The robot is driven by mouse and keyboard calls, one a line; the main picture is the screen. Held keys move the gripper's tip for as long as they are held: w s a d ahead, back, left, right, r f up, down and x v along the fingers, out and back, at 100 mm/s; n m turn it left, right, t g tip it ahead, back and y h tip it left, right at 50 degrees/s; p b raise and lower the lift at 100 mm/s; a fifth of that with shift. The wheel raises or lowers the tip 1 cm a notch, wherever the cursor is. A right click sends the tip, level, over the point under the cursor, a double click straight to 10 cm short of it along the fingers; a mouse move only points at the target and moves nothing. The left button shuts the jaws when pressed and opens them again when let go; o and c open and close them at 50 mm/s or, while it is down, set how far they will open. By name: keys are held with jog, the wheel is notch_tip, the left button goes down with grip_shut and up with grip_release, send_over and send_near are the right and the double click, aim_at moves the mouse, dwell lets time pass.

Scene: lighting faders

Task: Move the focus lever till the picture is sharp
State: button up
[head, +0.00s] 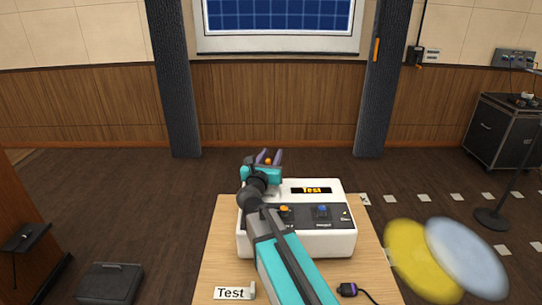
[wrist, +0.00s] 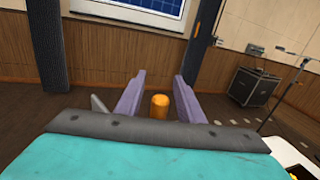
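My gripper (head: 268,157) is open beyond the console's back left part, with purple fingers pointing away. An orange rounded peg (wrist: 159,105) shows between the fingers in the wrist view, with a gap on each side; I cannot tell what it is fixed to. The screen (head: 280,15) shows a blue grid, cut off at the top.
The wooden table (head: 215,262) holds a "Test" card (head: 231,293) and a small dark plug with a cable (head: 348,290). Blurred yellow (head: 415,262) and pale blue (head: 467,255) discs appear at right. A black case (head: 500,135) stands far right.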

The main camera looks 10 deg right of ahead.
jog(key=shift+c, duration=0.5)
grip_shut()
jog(key=shift+d, duration=0.1)
jog(key=shift+s+d+m, duration=0.1)
jog(key=shift+d+m, duration=0.45)
jog(key=shift+m, duration=0.05)
jog(key=shift+o, duration=0.5)
grip_release()
jog(key=shift+s+a, duration=0.1)
jog(key=shift+s, duration=0.05)
